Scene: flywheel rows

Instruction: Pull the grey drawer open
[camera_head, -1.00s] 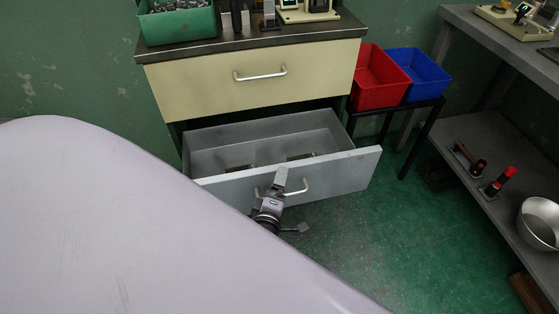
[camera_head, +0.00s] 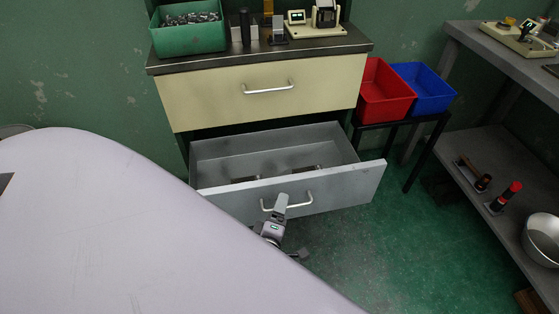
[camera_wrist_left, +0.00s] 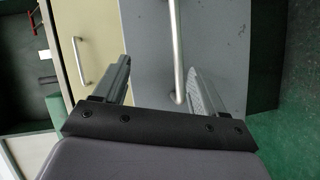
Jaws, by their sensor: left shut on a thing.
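The grey drawer (camera_head: 347,185) stands well open below a closed cream drawer (camera_head: 205,98). Its metal bar handle (camera_head: 306,203) is on the front panel and also shows in the left wrist view (camera_wrist_left: 178,42). My left gripper (camera_head: 281,204) is at this handle, shut on it. In the left wrist view the handle runs between the two fingers of my left gripper (camera_wrist_left: 160,85). The finger in front hides part of the handle in the head view. My right gripper is not in view.
A couple of dark flat pieces (camera_head: 303,169) lie inside the open drawer. A red bin (camera_head: 386,101) and a blue bin (camera_head: 424,88) stand on a low stand to the right. Green floor is free right of the drawer. A grey shelf unit (camera_head: 492,165) stands at far right.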

